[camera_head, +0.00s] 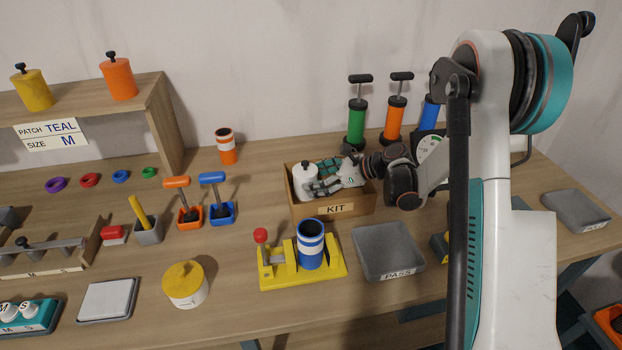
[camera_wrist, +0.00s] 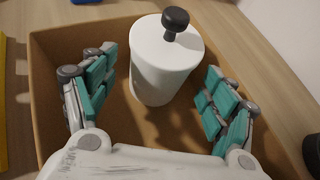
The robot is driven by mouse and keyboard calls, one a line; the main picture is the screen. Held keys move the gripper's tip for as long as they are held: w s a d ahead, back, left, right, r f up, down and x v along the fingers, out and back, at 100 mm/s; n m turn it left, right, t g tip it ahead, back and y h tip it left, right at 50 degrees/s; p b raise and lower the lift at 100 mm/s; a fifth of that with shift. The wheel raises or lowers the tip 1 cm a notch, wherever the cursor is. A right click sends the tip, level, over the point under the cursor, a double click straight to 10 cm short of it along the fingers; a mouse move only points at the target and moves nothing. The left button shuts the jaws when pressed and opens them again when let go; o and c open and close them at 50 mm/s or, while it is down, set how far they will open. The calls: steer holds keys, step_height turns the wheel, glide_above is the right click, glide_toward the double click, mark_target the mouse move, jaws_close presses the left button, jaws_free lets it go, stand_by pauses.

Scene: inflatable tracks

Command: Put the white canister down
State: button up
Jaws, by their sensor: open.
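The white canister (camera_head: 305,181) with a dark knob on its lid stands upright inside the open cardboard box labelled KIT (camera_head: 335,209), toward the box's left side in the head view. In the wrist view the canister (camera_wrist: 165,62) stands between and a little beyond my fingers, near one wall of the box (camera_wrist: 75,35). My gripper (camera_head: 325,178) is open, with its teal-padded fingers reaching into the box. In the wrist view my gripper (camera_wrist: 157,95) shows a gap between each finger and the canister. The canister's base is partly shaded.
A yellow fixture (camera_head: 290,273) holding a blue-striped cylinder stands in front of the box. A grey PASS tray (camera_head: 388,250) is at front right. Green (camera_head: 356,125) and orange (camera_head: 394,122) pumps stand behind. A yellow-lidded pot (camera_head: 185,285) is at front left.

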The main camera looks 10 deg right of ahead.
steer(key=p+v, duration=0.2)
steer(key=v, duration=0.7)
steer(key=shift+s+d+r, duration=0.1)
steer(key=shift+d, duration=0.05)
